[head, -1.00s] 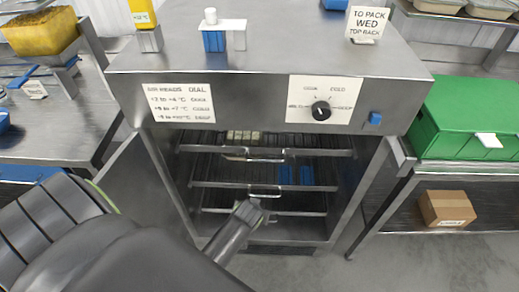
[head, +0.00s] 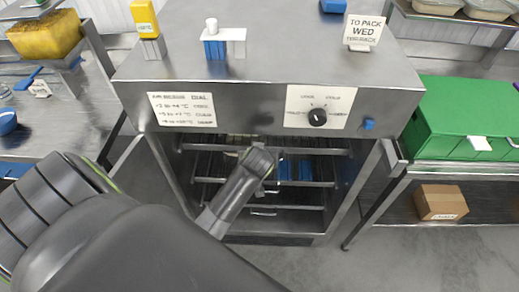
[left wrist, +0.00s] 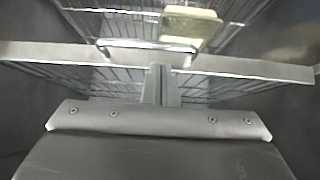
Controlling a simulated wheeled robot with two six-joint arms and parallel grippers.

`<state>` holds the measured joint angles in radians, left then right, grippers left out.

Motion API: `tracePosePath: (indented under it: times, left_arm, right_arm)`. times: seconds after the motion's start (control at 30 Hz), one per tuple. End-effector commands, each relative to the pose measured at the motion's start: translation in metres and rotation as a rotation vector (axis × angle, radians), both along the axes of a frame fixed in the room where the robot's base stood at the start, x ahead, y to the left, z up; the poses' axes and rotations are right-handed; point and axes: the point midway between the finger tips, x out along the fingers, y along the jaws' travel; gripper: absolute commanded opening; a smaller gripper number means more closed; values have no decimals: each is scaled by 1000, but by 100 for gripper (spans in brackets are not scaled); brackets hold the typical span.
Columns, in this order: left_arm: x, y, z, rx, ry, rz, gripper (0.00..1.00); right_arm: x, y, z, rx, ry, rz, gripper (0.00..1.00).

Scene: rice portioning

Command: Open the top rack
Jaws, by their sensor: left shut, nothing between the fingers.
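The steel cabinet (head: 270,95) stands open at the front, with several wire racks inside. The top rack (head: 315,152) sits inside, its front bar partly hidden by my gripper. A lower rack (head: 305,184) shows below it. My left gripper (head: 259,158) reaches up into the opening, in front of the racks near the top one. In the left wrist view the shut fingers (left wrist: 160,82) point at a rack's front bar (left wrist: 245,66), just below and right of its wire handle (left wrist: 147,45). Contact cannot be told. My right gripper is not in view.
The open cabinet door (head: 127,163) is at the left. Blue items (head: 295,170) lie inside the racks. A pale block (left wrist: 190,24) sits behind the handle. A green box (head: 465,112) and a carton (head: 440,202) stand on the right-hand table and shelf.

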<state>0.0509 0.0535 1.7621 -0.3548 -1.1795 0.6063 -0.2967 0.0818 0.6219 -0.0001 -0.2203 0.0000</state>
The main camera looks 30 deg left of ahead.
Motion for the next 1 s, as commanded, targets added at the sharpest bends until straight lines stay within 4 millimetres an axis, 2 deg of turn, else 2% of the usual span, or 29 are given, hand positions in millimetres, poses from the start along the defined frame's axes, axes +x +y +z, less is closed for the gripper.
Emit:
tracePosePath:
  times: [0.33,0.83,1.0]
  left_arm:
    - [20,13,-25,2,1,-1,0]
    - [22,14,-28,0,0,0,0]
    - [26,8,-29,-2,1,-1,0]
  right_arm:
    - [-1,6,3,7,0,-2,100]
    - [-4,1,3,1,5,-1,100]
    - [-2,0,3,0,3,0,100]
